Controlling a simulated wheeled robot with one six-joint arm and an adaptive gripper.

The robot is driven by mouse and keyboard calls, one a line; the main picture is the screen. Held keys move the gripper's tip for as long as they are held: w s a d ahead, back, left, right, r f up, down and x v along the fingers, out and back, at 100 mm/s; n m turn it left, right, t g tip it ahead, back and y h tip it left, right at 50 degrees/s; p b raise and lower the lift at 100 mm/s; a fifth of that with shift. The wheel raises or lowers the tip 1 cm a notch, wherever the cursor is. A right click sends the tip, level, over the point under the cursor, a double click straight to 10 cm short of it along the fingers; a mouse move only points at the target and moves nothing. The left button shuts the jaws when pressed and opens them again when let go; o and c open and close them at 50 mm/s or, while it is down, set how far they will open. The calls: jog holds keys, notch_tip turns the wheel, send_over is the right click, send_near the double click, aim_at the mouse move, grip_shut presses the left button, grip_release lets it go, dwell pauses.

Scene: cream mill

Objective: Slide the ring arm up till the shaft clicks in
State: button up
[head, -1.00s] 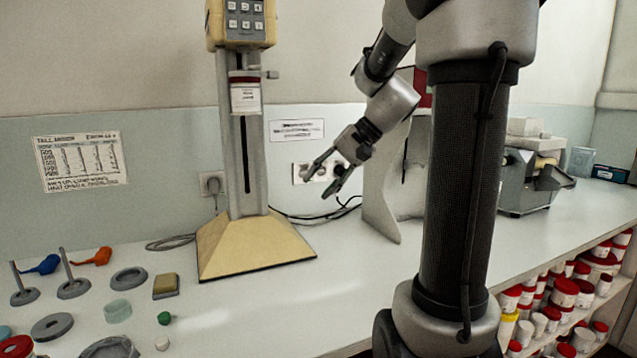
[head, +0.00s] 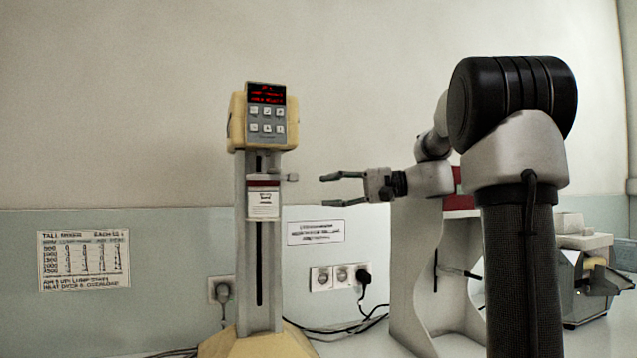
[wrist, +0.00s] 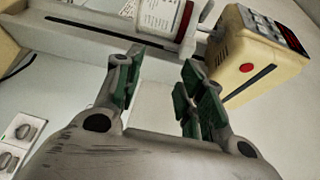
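The cream mixer head (head: 236,122) with a lit red display tops a grey column (head: 271,290) with a dark vertical slot. In the wrist view the open fingers (wrist: 164,64) face the column, label block and mixer head (wrist: 250,62).
A wall socket pair (head: 338,277) with a plugged cable is below my gripper. A pale grey stand (head: 412,265) is to the right behind my arm. A notice (head: 315,232) and a table chart (head: 84,261) are on the wall. Space around the gripper is clear.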

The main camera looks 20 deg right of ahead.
aim_at(298, 178)
jog(key=shift+n+g+y, duration=0.4)
jog(key=shift+n+y, duration=0.2)
jog(key=shift+y, duration=0.1)
jog(key=a+r, duration=0.1)
jog(key=a, duration=0.1)
jog(key=w+a+r, duration=0.1)
jog(key=a, duration=0.2)
jog(key=w+a+r, duration=0.1)
jog(key=a, duration=0.2)
jog(key=shift+c, duration=0.3)
grip_shut()
